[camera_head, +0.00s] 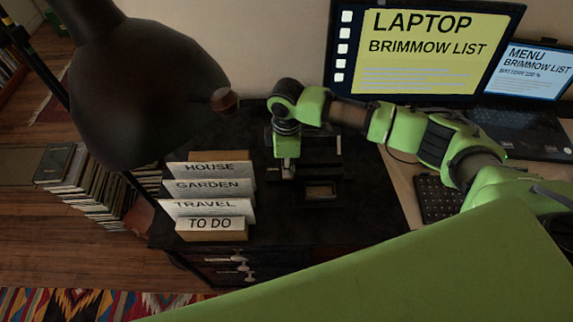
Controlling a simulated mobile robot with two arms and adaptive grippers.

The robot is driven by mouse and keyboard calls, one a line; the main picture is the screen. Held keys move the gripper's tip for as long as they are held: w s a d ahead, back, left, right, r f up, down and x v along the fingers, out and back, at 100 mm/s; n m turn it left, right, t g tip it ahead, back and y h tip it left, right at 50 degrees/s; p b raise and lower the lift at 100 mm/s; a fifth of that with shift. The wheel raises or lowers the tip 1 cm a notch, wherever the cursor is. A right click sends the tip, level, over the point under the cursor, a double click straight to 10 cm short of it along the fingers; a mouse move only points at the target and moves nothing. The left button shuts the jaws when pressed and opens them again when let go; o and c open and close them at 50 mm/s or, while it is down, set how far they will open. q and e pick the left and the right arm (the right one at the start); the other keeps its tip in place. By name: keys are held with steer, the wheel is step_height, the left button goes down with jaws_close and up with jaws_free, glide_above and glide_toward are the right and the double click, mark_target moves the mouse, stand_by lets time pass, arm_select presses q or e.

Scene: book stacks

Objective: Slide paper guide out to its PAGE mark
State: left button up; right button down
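A dark device (318,172) sits on the black desk top in the middle of the view, with a small framed brownish part (320,190) at its front and a thin pale strip (339,145) at its right. I cannot pick out the paper guide for sure, and no PAGE mark is readable. My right arm comes in from the right, and my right gripper (288,172) points down at the left part of the device. Its fingertips are small and dark there, so I cannot tell whether they are open, shut or touching it. My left gripper is not in view.
Upright cards labelled HOUSE, GARDEN, TRAVEL and TO DO (210,222) stand left of the device. A black lamp (150,90) hangs over the left side. A monitor (425,50), laptop (520,95) and keyboard (437,198) are at the right.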

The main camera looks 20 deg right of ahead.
mark_target(270, 177)
steer(key=shift+w+a, duration=0.2)
steer(key=shift+a, duration=0.55)
steer(key=shift+w+a, duration=0.25)
steer(key=shift+a, duration=0.55)
steer(key=shift+w+a, duration=0.2)
steer(key=shift+a, duration=0.55)
steer(key=shift+d, duration=0.1)
steer(key=c, duration=2.2)
jaws_free()
steer(key=shift+c, duration=0.2)
steer(key=shift+o, duration=1)
steer(key=shift+a, duration=0.2)
steer(key=shift+d, duration=0.1)
